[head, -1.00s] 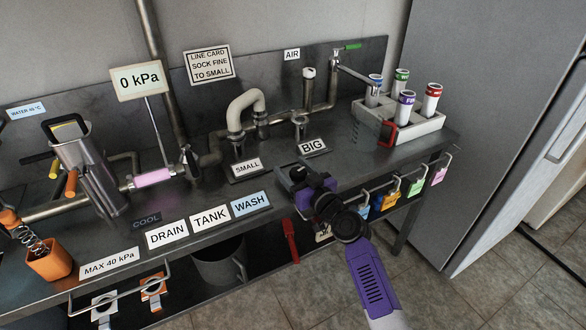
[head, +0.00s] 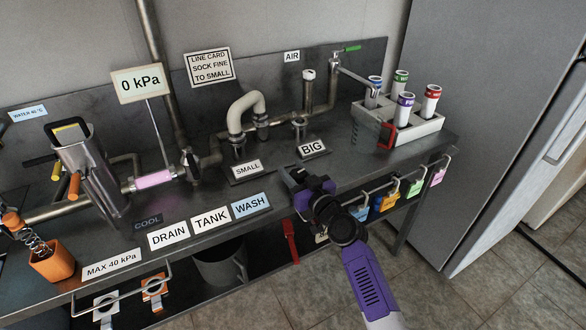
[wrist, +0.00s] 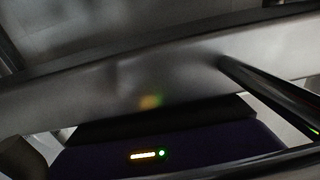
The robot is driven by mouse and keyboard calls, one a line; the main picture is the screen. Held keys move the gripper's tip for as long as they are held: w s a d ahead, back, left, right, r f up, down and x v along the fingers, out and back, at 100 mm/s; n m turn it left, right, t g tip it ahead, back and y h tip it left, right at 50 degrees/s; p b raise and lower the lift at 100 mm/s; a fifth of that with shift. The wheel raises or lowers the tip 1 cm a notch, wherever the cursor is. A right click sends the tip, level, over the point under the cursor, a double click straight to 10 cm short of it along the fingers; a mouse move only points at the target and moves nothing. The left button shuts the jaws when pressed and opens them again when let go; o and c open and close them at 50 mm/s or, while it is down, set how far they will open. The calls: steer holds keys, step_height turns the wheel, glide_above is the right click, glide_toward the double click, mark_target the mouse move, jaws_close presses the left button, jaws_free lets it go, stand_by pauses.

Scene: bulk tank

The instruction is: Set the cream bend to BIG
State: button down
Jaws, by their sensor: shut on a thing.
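The cream bend (head: 248,103) is an inverted U of pipe at the back of the bench. Its left leg stands on the port behind the SMALL label (head: 247,168); its right leg meets the pipe fitting beside it. A short metal port (head: 300,127) stands without the bend behind the BIG label (head: 312,149). My gripper (head: 292,176) is at the front edge of the bench, below the BIG label and well apart from the bend. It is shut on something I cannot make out. The wrist view shows a close grey metal band (wrist: 150,85) and a dark rod (wrist: 270,85).
A white rack (head: 425,133) with several coloured-cap tubes stands at the right. A metal jug (head: 88,170) and a pink cylinder (head: 153,179) are at the left. A gauge sign reads 0 kPa (head: 141,84). Coloured tags (head: 387,203) hang along the front rail.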

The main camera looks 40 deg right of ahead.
steer(key=shift+r+m+h+p, duration=0.1)
steer(key=shift+m+h+p, duration=0.25)
steer(key=shift+p, duration=0.5)
steer(key=h+p, duration=0.1)
steer(key=p, duration=0.2)
steer(key=shift+d+r+m+g, duration=0.15)
steer(key=shift+m+g, duration=0.2)
steer(key=shift+g, duration=0.05)
steer(key=h+p, duration=0.1)
steer(key=p, duration=0.2)
steer(key=m+h+p, duration=0.1)
steer(key=p, duration=0.2)
steer(key=g+h+p, duration=0.1)
steer(key=p, duration=0.1)
steer(key=shift+d+r+m+p, duration=0.25)
steer(key=shift+m+p, duration=0.15)
steer(key=p, duration=0.1)
steer(key=m+g+h+p, duration=0.1)
steer(key=p, duration=0.1)
steer(key=shift+s+d+f+h, duration=0.1)
steer(key=shift+f+h, duration=0.1)
steer(key=shift+h, duration=0.05)
steer(key=shift+f+m+g+h, duration=0.1)
steer(key=shift+m+g+h, duration=0.2)
steer(key=shift+h, duration=0.1)
steer(key=shift+s+d+f+m+g+h+p, duration=0.1)
steer(key=shift+s+f+m+g+h+p, duration=0.2)
steer(key=shift+p, duration=0.35)
steer(key=shift+w+r, duration=0.1)
